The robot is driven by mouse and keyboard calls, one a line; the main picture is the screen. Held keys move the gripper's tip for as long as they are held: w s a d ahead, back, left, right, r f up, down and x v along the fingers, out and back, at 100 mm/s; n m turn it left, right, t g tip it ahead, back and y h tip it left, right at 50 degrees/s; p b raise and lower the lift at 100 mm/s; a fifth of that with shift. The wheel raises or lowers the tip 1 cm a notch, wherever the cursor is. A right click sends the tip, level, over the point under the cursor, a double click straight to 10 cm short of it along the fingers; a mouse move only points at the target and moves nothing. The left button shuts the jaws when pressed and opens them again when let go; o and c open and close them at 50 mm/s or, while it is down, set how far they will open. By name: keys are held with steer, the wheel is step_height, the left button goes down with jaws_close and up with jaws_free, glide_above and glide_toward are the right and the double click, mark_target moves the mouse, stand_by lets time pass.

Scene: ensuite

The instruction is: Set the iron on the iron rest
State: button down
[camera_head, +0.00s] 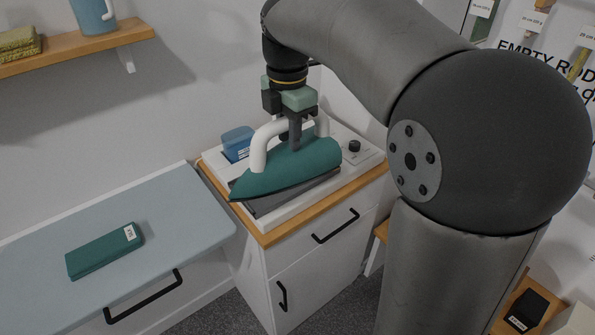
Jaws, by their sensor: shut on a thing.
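A teal iron (292,168) with a white handle is over a white and dark grey iron rest (283,211) on top of a cabinet. The iron lies roughly level, its tip pointing to the lower left. I cannot tell whether its sole touches the rest or hovers just above it. My gripper (292,137) points down and is shut on the iron's handle. The iron hides much of the rest.
A blue container (237,143) and a black knob (354,146) are on the white unit behind and right of the iron. A pale blue board (190,217) at left bears a teal folded item (104,250). A wooden shelf (100,42) is at upper left.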

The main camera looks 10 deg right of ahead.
steer(key=shift+w+d, duration=0.15)
steer(key=shift+w, duration=0.2)
steer(key=w+d+f+p, duration=0.3)
steer(key=w+f+p, duration=0.1)
steer(key=w+f, duration=0.8)
steer(key=shift+w+d+f, duration=0.15)
steer(key=shift+w+f, duration=0.15)
steer(key=shift+w, duration=0.05)
steer(key=shift+f, duration=0.1)
steer(key=c, duration=1.6)
jaws_free()
steer(key=shift+f, duration=0.2)
steer(key=o, duration=0.4)
steer(key=shift+r, duration=0.1)
